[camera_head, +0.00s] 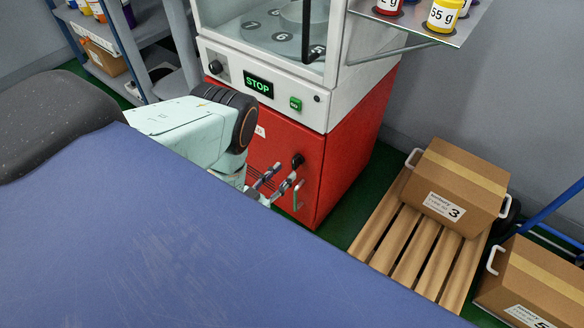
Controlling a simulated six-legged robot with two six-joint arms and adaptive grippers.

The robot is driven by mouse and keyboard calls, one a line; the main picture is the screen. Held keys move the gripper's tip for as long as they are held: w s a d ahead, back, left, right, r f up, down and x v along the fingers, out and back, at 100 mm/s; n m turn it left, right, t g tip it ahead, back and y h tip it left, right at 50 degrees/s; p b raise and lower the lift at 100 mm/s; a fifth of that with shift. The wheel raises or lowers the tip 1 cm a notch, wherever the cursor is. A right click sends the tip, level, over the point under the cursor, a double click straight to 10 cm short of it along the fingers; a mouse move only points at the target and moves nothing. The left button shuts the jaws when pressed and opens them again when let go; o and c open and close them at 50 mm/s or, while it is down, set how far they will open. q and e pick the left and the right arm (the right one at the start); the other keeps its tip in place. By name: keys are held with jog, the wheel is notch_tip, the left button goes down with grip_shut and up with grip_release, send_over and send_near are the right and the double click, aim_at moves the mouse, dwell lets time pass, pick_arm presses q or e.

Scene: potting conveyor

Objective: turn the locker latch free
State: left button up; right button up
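The red locker (335,165) stands on the floor under a white machine. On its front is a small black knob-like latch (297,160). A pale upright handle (298,197) sits just below it. My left gripper (286,174) is in front of the locker's front, a little left of and below the latch. Its two fingers are apart with nothing seen between them, and they point up and right toward the latch. I cannot tell whether a fingertip touches it. My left arm and the blue surface hide the locker's lower left. My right gripper is not in view.
The machine shows a green STOP display (258,84). A shelf with jars (445,14) juts out at upper right. A wooden pallet (410,250) bears a cardboard box (455,185), with another box (535,285) beside it. A blue surface (180,250) fills the lower left.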

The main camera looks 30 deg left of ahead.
aim_at(293, 164)
pick_arm(q)
jog(key=w, duration=0.2)
jog(key=w+b, duration=0.1)
jog(key=w, duration=0.1)
jog(key=shift+w+d+f, duration=0.15)
jog(key=shift+w+f, duration=0.05)
jog(key=shift+w, duration=0.1)
jog(key=shift+w+r, duration=0.15)
jog(key=shift+r, duration=0.05)
grip_shut()
